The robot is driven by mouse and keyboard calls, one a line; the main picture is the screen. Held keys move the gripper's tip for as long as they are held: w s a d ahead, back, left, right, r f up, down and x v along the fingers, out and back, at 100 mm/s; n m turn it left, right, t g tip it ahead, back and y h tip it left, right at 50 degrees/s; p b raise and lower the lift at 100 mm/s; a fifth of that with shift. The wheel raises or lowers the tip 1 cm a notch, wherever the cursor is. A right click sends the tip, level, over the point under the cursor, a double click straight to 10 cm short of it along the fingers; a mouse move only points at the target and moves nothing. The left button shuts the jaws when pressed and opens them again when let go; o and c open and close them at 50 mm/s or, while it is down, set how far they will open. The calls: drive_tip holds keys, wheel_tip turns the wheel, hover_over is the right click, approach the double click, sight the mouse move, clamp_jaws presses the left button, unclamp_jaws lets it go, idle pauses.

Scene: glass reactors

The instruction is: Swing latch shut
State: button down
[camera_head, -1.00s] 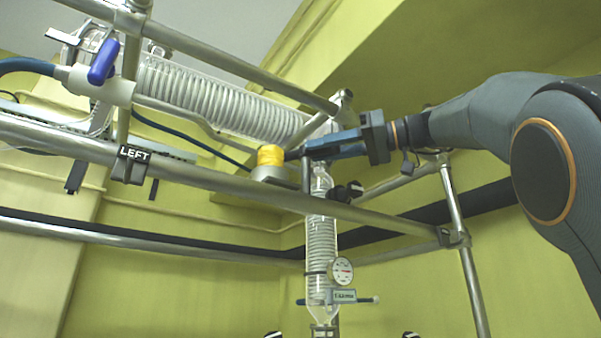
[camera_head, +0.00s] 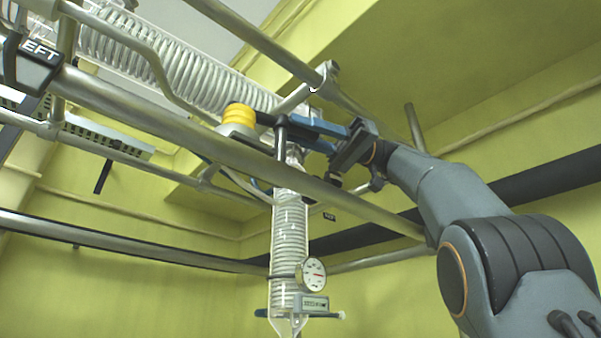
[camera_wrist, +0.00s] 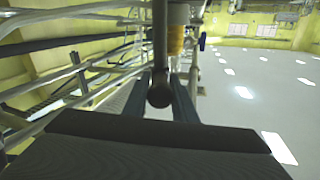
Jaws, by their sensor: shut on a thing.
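A dark upright bar (camera_head: 282,136), which looks like the latch's handle, stands by the yellow ringed cap (camera_head: 239,115) at the top of the glass column. My gripper (camera_head: 290,126) has its blue fingers shut on this bar, coming from the right. In the wrist view the bar (camera_wrist: 160,55) runs down between the two fingers (camera_wrist: 160,100) and ends in a round dark tip. The yellow part (camera_wrist: 176,40) shows just behind it. Where the latch meets its catch is hidden, so I cannot tell how far it is swung.
A steel rail (camera_head: 170,125) crosses in front, just below my gripper. A coiled glass condenser (camera_head: 155,60) slopes in from the upper left. An upright coiled glass column (camera_head: 290,235) with a round dial gauge (camera_head: 311,273) hangs below. Another rail (camera_head: 265,48) passes above.

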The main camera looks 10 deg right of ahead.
drive_tip(key=shift+g, duration=0.3)
drive_tip(key=c, duration=1.6)
unclamp_jaws()
drive_tip(key=shift+a, duration=0.1)
drive_tip(key=shift+w+d, duration=0.1)
drive_tip(key=shift+d, duration=0.1)
drive_tip(key=shift+p+v, duration=1.4)
drive_tip(key=shift+v, duration=2.35)
